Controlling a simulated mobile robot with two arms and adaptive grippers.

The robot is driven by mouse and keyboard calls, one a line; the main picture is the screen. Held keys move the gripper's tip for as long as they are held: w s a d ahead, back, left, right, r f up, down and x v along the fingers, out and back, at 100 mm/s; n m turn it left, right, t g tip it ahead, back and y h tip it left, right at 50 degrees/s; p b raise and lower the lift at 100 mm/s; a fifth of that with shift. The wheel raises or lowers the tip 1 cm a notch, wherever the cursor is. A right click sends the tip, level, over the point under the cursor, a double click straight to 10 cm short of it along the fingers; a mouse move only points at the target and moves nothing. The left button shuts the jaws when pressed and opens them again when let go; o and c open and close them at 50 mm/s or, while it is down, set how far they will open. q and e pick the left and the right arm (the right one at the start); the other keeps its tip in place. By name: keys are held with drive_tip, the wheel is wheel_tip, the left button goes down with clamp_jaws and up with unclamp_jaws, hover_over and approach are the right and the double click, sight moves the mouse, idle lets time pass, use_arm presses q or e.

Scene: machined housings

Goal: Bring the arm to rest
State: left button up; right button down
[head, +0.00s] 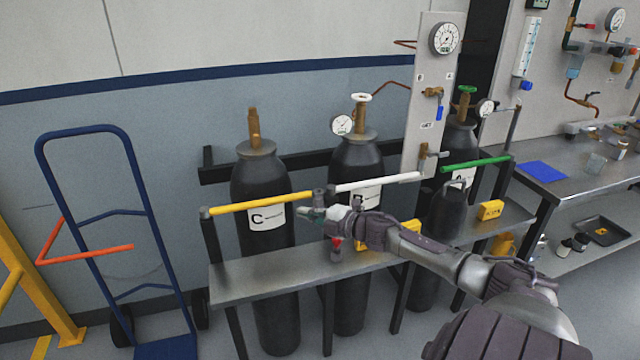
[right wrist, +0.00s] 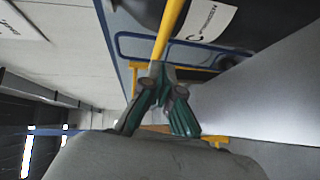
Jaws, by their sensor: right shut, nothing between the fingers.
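My right arm comes in from the lower right in the head view. Its gripper (head: 312,212) is in front of the black cylinders, near the inner ends of the yellow bar (head: 248,203) and the white bar (head: 378,182). In the right wrist view the gripper (right wrist: 158,72) has its fingertips together, with nothing between them. The yellow bar (right wrist: 170,28) shows just beyond the fingertips there; I cannot tell whether they touch it. My left gripper is in neither view.
Black cylinders, one marked C (head: 262,180), stand behind a narrow metal shelf (head: 270,266). A gauge panel (head: 432,100) rises at centre right. A blue hand truck (head: 92,215) stands at left. A steel bench (head: 590,178) is at right.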

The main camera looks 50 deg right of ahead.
drive_tip(key=shift+v, duration=2.1)
drive_tip(key=shift+r, duration=0.1)
